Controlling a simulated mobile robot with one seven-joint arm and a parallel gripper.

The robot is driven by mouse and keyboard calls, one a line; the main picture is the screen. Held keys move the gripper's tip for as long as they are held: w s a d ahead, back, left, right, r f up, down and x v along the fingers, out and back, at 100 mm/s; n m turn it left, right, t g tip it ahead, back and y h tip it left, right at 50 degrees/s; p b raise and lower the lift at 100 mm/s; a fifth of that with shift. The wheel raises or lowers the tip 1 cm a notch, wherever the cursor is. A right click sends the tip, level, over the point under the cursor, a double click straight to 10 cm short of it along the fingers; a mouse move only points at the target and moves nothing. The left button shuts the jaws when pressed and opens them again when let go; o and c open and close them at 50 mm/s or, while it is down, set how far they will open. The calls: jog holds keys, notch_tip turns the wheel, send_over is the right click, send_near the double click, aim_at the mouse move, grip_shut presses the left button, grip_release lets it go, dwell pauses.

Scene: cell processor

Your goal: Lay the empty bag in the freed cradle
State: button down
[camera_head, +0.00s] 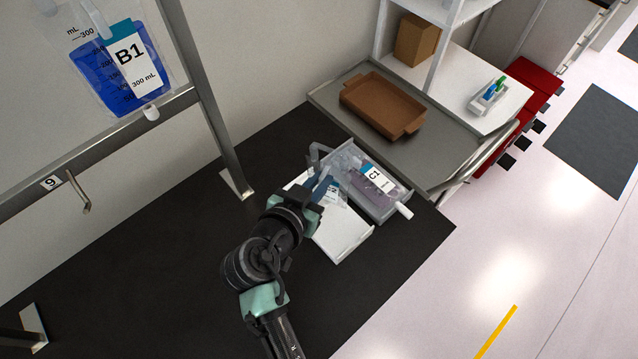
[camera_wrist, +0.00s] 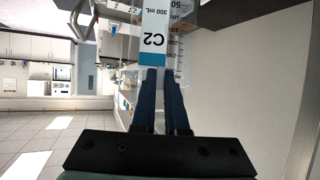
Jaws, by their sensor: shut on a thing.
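My gripper (camera_head: 321,186) is shut on a clear, flat bag with a C2 label (camera_head: 331,194). In the wrist view the blue fingers (camera_wrist: 163,74) pinch the edge of this bag (camera_wrist: 184,42), next to its label. The bag looks empty, and in the head view it is over the back of a white cradle (camera_head: 343,239). My gripper hides part of the bag and cradle, and I cannot tell whether the bag touches the cradle. The front of the cradle is bare. A bag labelled C1 (camera_head: 366,194) with purplish contents lies in the grey cradle (camera_head: 392,212) just right.
A blue-filled bag B1 (camera_head: 93,80) hangs from a metal frame (camera_head: 212,100) at the upper left. A brown tray (camera_head: 384,105) sits on a grey surface behind the cradles. The black bench (camera_head: 190,270) is clear left of my arm.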

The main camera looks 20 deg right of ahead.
jog(key=shift+f, duration=1.1)
jog(key=shift+f, duration=0.1)
jog(key=c, duration=0.9)
grip_release()
jog(key=shift+c, duration=0.2)
jog(key=b+v, duration=0.2)
jog(key=v, duration=1)
jog(key=shift+b, duration=0.3)
